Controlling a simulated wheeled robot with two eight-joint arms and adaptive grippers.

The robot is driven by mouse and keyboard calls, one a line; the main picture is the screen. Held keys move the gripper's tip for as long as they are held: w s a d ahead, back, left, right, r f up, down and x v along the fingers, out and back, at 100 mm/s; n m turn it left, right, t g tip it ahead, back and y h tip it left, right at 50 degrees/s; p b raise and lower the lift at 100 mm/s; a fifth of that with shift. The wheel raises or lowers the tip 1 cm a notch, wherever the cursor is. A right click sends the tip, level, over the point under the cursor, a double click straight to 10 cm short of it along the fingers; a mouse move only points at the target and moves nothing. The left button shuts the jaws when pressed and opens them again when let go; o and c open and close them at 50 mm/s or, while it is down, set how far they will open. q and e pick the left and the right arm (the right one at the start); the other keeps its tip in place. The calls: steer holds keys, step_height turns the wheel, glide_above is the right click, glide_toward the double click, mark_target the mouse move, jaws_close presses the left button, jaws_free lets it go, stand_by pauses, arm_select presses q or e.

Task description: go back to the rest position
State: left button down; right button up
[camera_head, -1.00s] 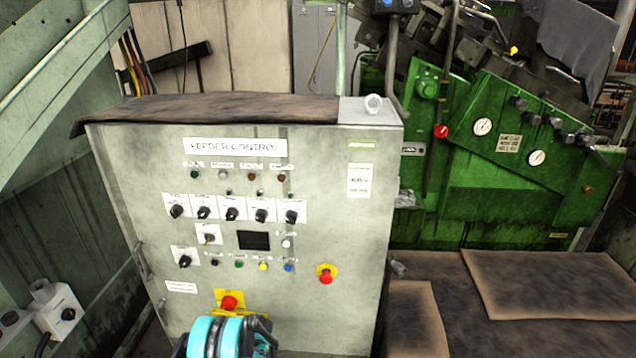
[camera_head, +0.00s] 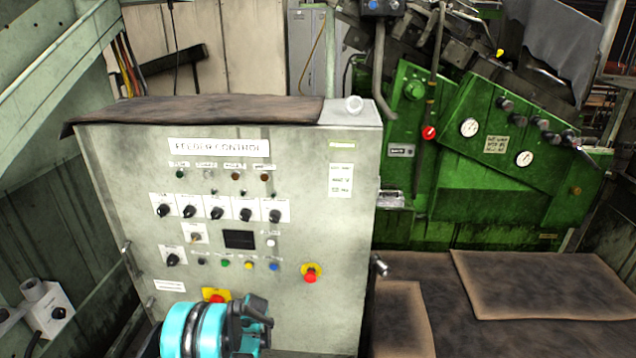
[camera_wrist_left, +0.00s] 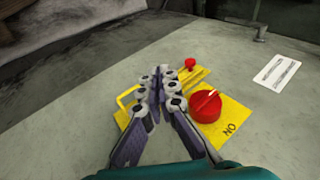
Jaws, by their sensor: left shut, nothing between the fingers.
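My left gripper (camera_wrist_left: 160,75) is shut and empty in the left wrist view. Its fingertips meet in front of a yellow plate with a red rotary knob (camera_wrist_left: 208,104), which sits just right of the fingers. I cannot tell whether the fingers touch the plate. In the head view my teal and black left arm stands at the bottom, in front of the grey feeder control cabinet (camera_head: 300,170). It partly hides the red knob (camera_head: 215,294) low on the panel. The left fingertips are hard to make out there. My right gripper is in neither view.
The cabinet carries several black selector switches and a red emergency button (camera_head: 310,276). A green machine (camera_head: 470,215) stands at the right behind dark mats (camera_head: 545,285). A grey frame (camera_head: 45,180) and a small white switch box (camera_head: 48,310) are at the left.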

arm_select(q)
steer(key=s+d+r+t+h, duration=0.1)
steer(key=s+d+r, duration=0.1)
steer(key=s+r, duration=0.35)
steer(key=s+d+r+h, duration=0.1)
steer(key=s+d+r, duration=0.1)
steer(key=r, duration=0.7)
steer(key=s+d+r+t+h, duration=0.15)
steer(key=s+r, duration=0.25)
steer(key=r, duration=0.4)
steer(key=s+d+r+h, duration=0.1)
steer(key=s+d+r, duration=0.1)
steer(key=s, duration=0.8)
steer(key=s+d+r+n+t+h, duration=0.1)
steer(key=s+d, duration=0.4)
steer(key=s, duration=0.6)
steer(key=shift+s+d+r+n+h, duration=0.15)
steer(key=shift+s+r+n+h, duration=0.25)
steer(key=shift+r, duration=0.4)
steer(key=shift+w, duration=0.1)
